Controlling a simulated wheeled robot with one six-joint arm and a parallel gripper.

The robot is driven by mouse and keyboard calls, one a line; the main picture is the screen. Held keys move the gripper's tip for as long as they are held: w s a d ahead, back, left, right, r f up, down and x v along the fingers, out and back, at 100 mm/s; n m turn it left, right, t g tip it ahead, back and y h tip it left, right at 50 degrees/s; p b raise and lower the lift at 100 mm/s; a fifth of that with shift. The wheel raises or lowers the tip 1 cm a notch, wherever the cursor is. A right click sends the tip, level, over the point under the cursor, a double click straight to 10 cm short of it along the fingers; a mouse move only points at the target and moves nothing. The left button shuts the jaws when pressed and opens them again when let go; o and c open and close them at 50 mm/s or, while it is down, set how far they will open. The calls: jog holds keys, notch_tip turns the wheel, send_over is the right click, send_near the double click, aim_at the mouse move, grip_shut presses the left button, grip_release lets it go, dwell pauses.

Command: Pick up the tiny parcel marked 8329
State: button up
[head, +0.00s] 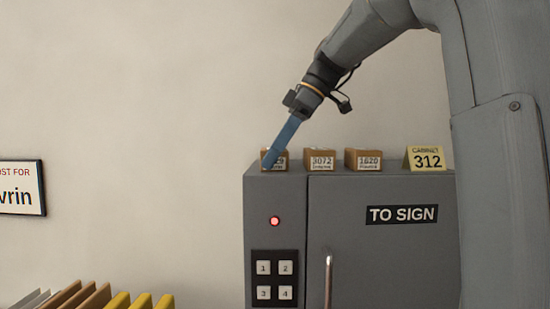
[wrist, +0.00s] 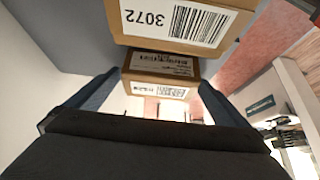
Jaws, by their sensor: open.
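Three small brown parcels stand in a row on top of a grey cabinet (head: 375,240). The leftmost parcel (head: 281,155) is partly covered by my gripper (head: 269,162), so its number cannot be read. The middle parcel (head: 321,155) reads 3072 and the right one (head: 363,154) seems to read 1620. No label legibly shows 8329. In the wrist view my gripper (wrist: 152,95) is open, with a blue finger on each side of a brown parcel (wrist: 155,69) whose label is too blurred to read. I cannot tell whether the fingers touch it.
The 3072 parcel is large and close at the top of the wrist view (wrist: 220,14). A yellow sign (head: 426,158) reading CABINET 312 stands right of the parcels. The cabinet has a keypad (head: 274,278), a red light (head: 275,221) and a handle (head: 328,280).

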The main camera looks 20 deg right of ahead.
jog(key=c, duration=1.3)
jog(key=shift+o, duration=0.2)
jog(key=shift+r, duration=0.15)
